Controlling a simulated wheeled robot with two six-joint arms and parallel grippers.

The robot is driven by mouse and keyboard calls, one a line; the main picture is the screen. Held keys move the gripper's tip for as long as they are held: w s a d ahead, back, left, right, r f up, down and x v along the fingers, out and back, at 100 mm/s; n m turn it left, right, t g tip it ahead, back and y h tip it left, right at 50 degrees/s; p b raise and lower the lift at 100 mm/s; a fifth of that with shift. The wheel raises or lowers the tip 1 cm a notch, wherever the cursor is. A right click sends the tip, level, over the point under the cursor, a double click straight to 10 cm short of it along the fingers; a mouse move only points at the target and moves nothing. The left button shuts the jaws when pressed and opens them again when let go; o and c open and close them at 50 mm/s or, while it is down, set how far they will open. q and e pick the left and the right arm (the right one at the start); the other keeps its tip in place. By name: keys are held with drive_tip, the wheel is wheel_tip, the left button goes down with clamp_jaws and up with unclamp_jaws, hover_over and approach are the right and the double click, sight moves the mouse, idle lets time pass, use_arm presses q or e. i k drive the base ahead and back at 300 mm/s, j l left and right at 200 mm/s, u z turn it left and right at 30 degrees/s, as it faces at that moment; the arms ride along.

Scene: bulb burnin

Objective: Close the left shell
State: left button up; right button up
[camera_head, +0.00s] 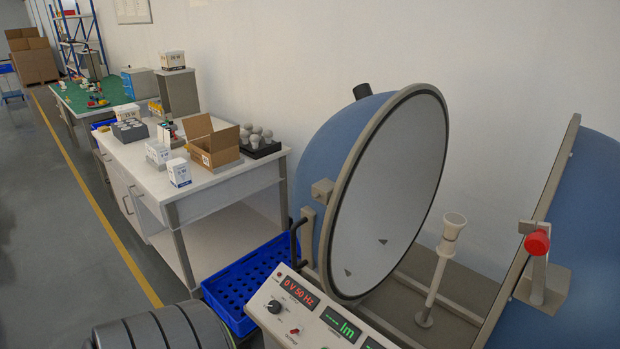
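The left shell (325,150) is a blue half-sphere with a grey rim and a pale inner face, standing tilted at the picture's centre. It is open, with a wide gap between it and the right shell (585,230) at the right edge. A black handle (294,243) is on the left shell's near left side. A red knob (537,242) sits on a bracket by the right shell's rim. A white lamp holder (452,228) on a post stands between the shells. Neither of my grippers shows in the view.
A control panel (315,318) with lit displays stands in front of the shells. A blue crate (235,308) lies left of it on the floor. A white workbench (210,190) holds a cardboard box (215,143), several bulbs and small cartons.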

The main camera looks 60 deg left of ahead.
sight(366, 183)
drive_tip(key=u, duration=1.5)
